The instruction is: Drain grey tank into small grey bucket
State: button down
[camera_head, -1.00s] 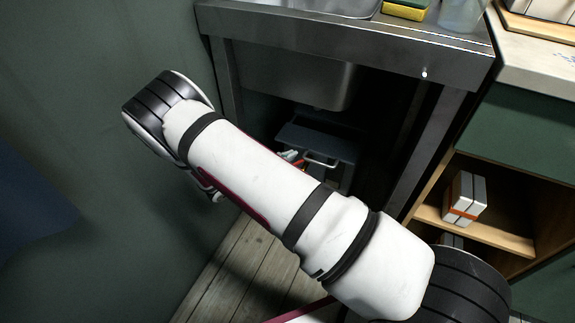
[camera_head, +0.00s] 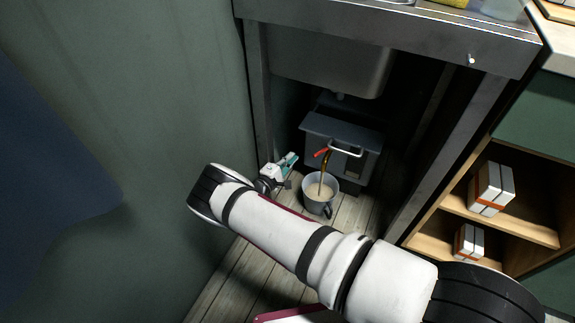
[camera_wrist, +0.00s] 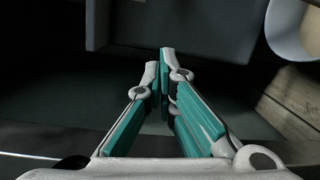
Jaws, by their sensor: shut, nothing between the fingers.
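The grey tank (camera_head: 361,135) stands on the floor under the sink, with a light metal handle on its front. Its tap has a red lever (camera_head: 321,153). A brownish stream runs from the tap into the small grey bucket (camera_head: 309,201), which stands upright below and holds pale liquid. My gripper (camera_head: 293,159) is shut and empty, left of the lever and bucket and apart from both. In the wrist view my gripper's teal-padded fingers (camera_wrist: 164,58) are together, with the bucket (camera_wrist: 275,27) at the upper right and the tank (camera_wrist: 205,33) beyond the fingertips.
The metal sink stand (camera_head: 400,30) overhangs the tank, with a leg on each side. A green wall (camera_head: 160,120) is close on the left. Wooden shelves (camera_head: 520,222) with white boxes stand at the right. Plank floor (camera_head: 240,275) is bare in front of the bucket.

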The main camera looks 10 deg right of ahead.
aim_at(322, 152)
jog(key=shift+w+d+r+b, duration=0.15)
jog(key=shift+d+b, duration=0.45)
jog(key=shift+d, duration=0.8)
jog(key=shift+w+d+r+b, duration=0.1)
jog(key=shift+d+b, duration=0.45)
jog(key=shift+d, duration=0.8)
jog(key=shift+s+p, duration=0.15)
jog(key=shift+p, duration=0.25)
jog(key=s+p, duration=0.1)
jog(key=p, duration=0.1)
jog(key=s+d+n+t+y+p, duration=0.1)
jog(key=p, duration=0.1)
jog(key=shift+s+d+p, duration=0.1)
jog(key=shift+s+p, duration=0.25)
jog(key=shift+s, duration=0.05)
